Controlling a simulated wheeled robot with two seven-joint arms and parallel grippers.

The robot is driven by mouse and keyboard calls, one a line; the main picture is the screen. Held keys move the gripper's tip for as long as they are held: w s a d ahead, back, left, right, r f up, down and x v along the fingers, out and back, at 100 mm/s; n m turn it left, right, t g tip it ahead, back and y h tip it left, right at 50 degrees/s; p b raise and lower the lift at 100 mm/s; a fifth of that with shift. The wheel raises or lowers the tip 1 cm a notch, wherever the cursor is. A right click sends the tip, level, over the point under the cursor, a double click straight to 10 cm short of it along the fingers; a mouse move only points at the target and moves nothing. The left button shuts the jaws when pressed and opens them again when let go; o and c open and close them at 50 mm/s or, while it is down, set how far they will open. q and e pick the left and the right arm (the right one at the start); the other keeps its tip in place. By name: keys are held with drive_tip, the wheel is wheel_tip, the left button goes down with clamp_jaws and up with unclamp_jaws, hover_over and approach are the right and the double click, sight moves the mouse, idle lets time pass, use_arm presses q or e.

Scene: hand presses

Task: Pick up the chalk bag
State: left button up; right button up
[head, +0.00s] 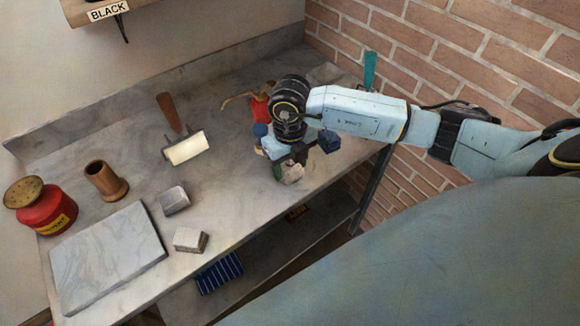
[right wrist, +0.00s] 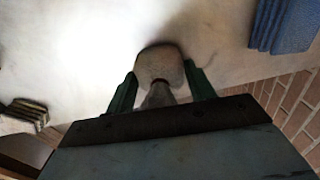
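The chalk bag looks like a small, pale grey-beige rounded pouch with a narrow gathered neck. It shows in the right wrist view (right wrist: 160,66) between the fingertips, with its neck toward the camera. In the head view the bag (head: 292,173) is partly hidden under the hand, near the front edge of the stone counter. My right gripper (head: 287,163) points down over it. In the right wrist view its green fingers (right wrist: 160,82) stand apart, one on each side of the bag. I cannot tell whether they touch it. My left gripper is not in view.
A dark blue block (head: 328,141) lies close right of the hand, and a red item (head: 260,107) lies behind it. A brayer (head: 186,148), a metal block (head: 174,201), a pale slab (head: 108,256) and a red can (head: 47,210) occupy the left. A brick wall (head: 440,50) bounds the right.

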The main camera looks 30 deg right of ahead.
drive_tip(key=c, duration=0.4)
wheel_tip(320, 180, up, 10)
drive_tip(key=shift+r, duration=0.1)
drive_tip(key=o, duration=0.5)
drive_tip(key=c, duration=0.4)
